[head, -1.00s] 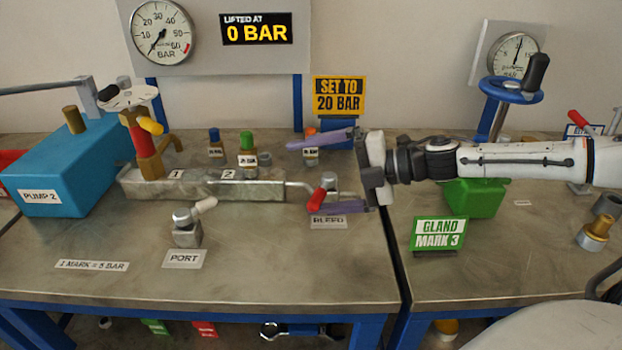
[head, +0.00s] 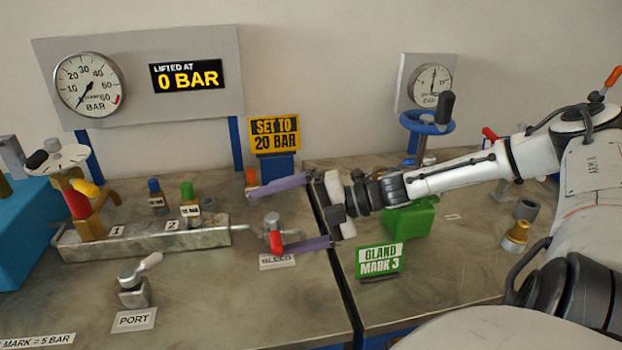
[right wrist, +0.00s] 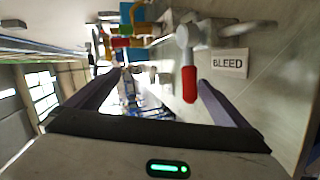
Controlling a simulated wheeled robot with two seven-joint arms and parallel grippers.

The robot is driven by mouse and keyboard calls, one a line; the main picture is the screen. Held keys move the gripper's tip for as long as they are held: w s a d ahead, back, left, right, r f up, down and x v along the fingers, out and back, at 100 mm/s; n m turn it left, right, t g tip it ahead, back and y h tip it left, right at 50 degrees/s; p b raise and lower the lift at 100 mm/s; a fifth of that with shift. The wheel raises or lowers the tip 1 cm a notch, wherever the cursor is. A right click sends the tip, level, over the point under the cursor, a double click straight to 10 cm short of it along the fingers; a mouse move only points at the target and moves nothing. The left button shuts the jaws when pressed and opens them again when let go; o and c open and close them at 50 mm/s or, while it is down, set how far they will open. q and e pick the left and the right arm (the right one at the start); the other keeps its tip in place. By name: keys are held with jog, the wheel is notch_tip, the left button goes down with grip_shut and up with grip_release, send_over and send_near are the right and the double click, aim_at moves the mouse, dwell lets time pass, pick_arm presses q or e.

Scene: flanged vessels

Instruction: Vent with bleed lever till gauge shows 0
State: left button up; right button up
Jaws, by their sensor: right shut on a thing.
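The bleed lever, with a red grip (head: 276,241), sits on a grey valve at the right end of the manifold, behind the BLEED label (head: 279,262). The display (head: 187,76) reads "LIFTED AT 0 BAR". My left gripper is out of view.
A port (head: 133,288) with a pale lever stands in front of the manifold (head: 150,242). Small bottles (head: 190,208) stand behind it. The "SET TO 20 BAR" sign (head: 275,134) is behind my fingers. A green box (head: 410,218) and GLAND sign (head: 379,260) stand under and before my arm.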

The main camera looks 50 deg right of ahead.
jog(key=shift+w+d+r, duration=0.1)
jog(key=shift+d+r, duration=0.15)
jog(key=shift+r, duration=0.35)
jog(key=shift+w+d+r, duration=0.1)
jog(key=shift+d+r, duration=0.15)
jog(key=shift+r, duration=0.3)
jog(key=v, duration=0.2)
jog(key=shift+s+d, duration=0.15)
jog(key=shift+s, duration=0.1)
jog(key=c, duration=1.1)
jog(key=shift+s+d+r, duration=0.1)
jog(key=shift+s+d, duration=0.6)
jog(key=shift+d, duration=0.2)
jog(key=shift+s+d+r, duration=0.15)
jog(key=shift+s+d, duration=0.55)
jog(key=shift+d, duration=0.15)
